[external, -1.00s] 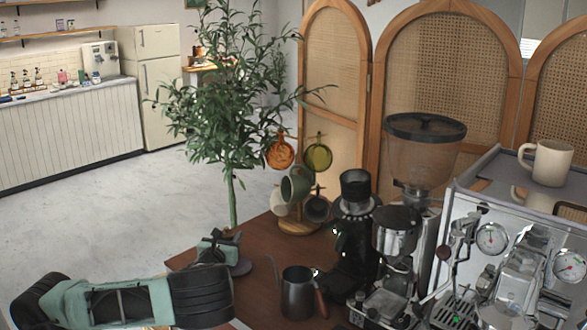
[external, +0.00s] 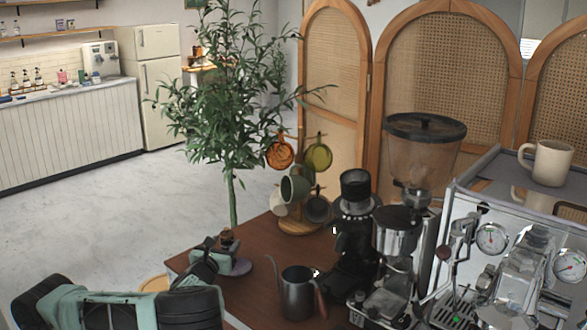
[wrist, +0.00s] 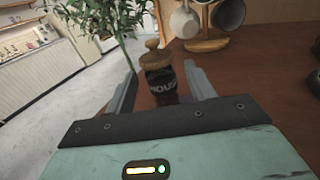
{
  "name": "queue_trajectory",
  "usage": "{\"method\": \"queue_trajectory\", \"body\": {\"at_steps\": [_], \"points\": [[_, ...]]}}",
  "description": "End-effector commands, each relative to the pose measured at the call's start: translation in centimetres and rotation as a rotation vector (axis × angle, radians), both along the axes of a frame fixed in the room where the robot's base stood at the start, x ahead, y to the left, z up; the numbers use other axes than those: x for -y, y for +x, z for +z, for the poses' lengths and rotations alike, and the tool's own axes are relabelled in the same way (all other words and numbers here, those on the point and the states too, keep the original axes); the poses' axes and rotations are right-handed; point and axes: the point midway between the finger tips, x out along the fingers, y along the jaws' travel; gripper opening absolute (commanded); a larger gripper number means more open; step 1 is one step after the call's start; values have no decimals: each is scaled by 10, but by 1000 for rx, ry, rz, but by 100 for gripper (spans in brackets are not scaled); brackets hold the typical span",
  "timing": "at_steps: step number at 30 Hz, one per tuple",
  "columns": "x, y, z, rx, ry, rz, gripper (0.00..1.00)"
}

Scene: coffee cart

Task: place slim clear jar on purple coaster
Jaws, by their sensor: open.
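The slim clear jar (external: 227,240) has a cork lid and dark contents, and stands upright near the table's left end. In the wrist view the jar (wrist: 160,82) shows a dark label with white letters. The purple coaster (external: 243,267) shows only as a rim at the jar's lower right. The jar appears to stand over it, but its base is hidden by my gripper. My gripper (external: 212,258) is open, its fingers apart on either side of the jar. In the wrist view, gaps show between the jar and both fingers of my gripper (wrist: 163,88).
A dark kettle (external: 297,293) stands to the right of the coaster. A wooden mug stand (external: 299,228) is behind it. A grinder (external: 356,240) and espresso machine (external: 520,260) fill the right side. A plant (external: 232,100) rises behind the jar.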

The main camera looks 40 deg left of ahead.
Motion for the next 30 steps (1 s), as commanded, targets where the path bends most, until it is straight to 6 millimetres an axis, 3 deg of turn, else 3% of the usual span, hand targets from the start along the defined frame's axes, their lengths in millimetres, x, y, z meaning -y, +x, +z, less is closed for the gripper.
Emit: {"method": "queue_trajectory", "body": {"at_steps": [8,11,30], "points": [[26,-50,0,0,2,-4,54],[29,-51,8,-2,4,-3,54],[34,-67,0,0,0,0,54]]}}
